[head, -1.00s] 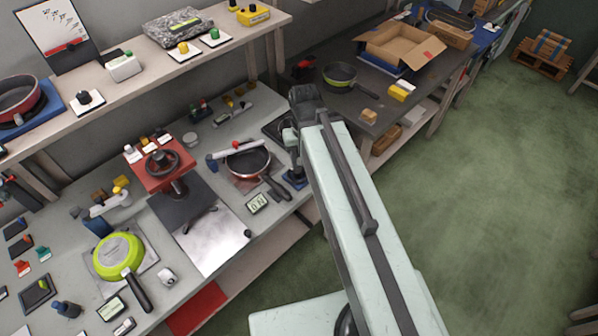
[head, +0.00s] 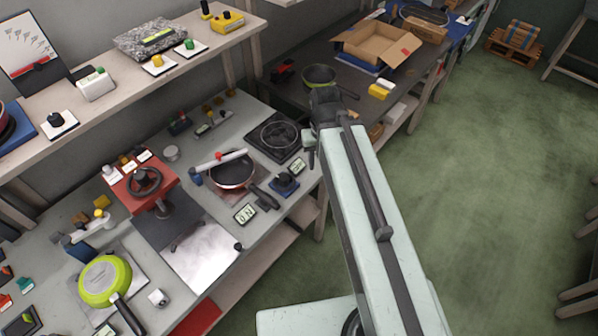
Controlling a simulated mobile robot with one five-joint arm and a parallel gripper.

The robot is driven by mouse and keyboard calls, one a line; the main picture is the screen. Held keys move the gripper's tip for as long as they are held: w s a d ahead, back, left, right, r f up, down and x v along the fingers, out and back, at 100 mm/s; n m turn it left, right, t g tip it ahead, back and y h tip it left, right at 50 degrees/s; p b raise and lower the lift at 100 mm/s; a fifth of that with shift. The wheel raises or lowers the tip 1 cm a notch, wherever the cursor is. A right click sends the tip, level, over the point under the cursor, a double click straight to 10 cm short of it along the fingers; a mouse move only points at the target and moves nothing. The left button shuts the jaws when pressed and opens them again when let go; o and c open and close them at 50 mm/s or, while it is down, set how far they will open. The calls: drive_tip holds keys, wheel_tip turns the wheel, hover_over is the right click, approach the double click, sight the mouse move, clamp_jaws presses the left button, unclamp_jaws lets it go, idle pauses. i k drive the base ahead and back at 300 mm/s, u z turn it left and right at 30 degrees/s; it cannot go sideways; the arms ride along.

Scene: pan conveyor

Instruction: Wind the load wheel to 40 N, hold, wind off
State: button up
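A black handwheel (head: 144,181) sits on top of a red press-like stand (head: 163,190) on the grey bench, left of centre. A small display (head: 245,214) in front of the pan seems to read 0 N. A black knob on a blue base (head: 285,183) stands right of the pan handle, by a second display (head: 297,165). Which wheel sets the load is not clear. My gripper (head: 322,103) is above the bench's right end, apart from both; its fingers are too dark to read.
A green pan (head: 105,280) lies at lower left. A black round burner-like plate (head: 279,137) is behind the blue base. A shelf (head: 110,104) with switches runs above the bench. A darker table with an open cardboard box (head: 376,45) stands beyond. Green floor (head: 480,200) at right is open.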

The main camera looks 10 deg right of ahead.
sight(283, 178)
drive_tip(key=z, duration=0.2)
drive_tip(key=k, duration=1.35)
drive_tip(key=u, duration=0.3)
drive_tip(key=i, duration=1)
drive_tip(key=u, duration=0.05)
